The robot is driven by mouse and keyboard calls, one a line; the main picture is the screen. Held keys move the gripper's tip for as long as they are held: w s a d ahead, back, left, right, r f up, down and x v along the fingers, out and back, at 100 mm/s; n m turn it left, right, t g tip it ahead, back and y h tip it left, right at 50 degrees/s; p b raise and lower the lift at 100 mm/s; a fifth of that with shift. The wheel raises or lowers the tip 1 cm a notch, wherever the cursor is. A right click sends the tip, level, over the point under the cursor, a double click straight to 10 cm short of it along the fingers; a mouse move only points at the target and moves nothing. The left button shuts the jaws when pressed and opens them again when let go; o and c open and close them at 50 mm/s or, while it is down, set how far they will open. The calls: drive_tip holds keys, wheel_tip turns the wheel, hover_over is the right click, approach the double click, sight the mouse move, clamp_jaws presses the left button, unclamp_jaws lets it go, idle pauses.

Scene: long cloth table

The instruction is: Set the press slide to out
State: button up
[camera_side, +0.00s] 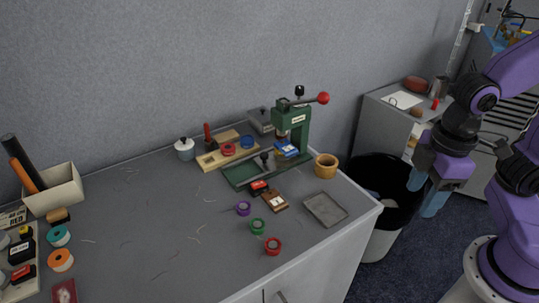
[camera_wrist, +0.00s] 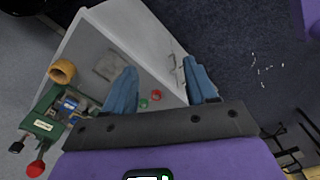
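The green press (camera_side: 298,125) stands at the right part of the grey table, with a lever ending in a red ball (camera_side: 323,98). Its green base (camera_side: 240,175) reaches left and forward, and a black knob (camera_side: 264,155) stands over it. A blue piece (camera_side: 288,151) sits under the press head. I cannot tell the slide's exact position. In the wrist view the press (camera_wrist: 46,122) is at the lower left, with its red ball (camera_wrist: 35,168) below. My gripper (camera_side: 425,192) is open and empty, off the table's right side and well apart from the press; its two blue fingers also show in the wrist view (camera_wrist: 160,67).
A tan cup (camera_side: 326,165) and a grey tray (camera_side: 325,209) lie near the press. Purple, green and red rolls (camera_side: 273,246) sit in front. A wooden tray (camera_side: 222,157) stands behind left. A black-lined bin (camera_side: 382,190) is below my gripper. The table's middle is mostly clear.

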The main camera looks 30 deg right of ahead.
drive_tip(key=w+a+m+t, duration=0.1)
drive_tip(key=w+a+m, duration=0.45)
drive_tip(key=w, duration=0.75)
drive_tip(key=m+t+h, duration=0.2)
drive_tip(key=m+t, duration=0.1)
drive_tip(key=m, duration=0.8)
hover_over(264, 155)
drive_tip(key=s+a, duration=0.3)
drive_tip(key=s, duration=0.4)
wheel_tip(264, 155, down, 5)
drive_tip(key=shift+n, duration=0.25)
drive_tip(key=x, duration=1.7)
drive_tip(key=shift+d, duration=0.3)
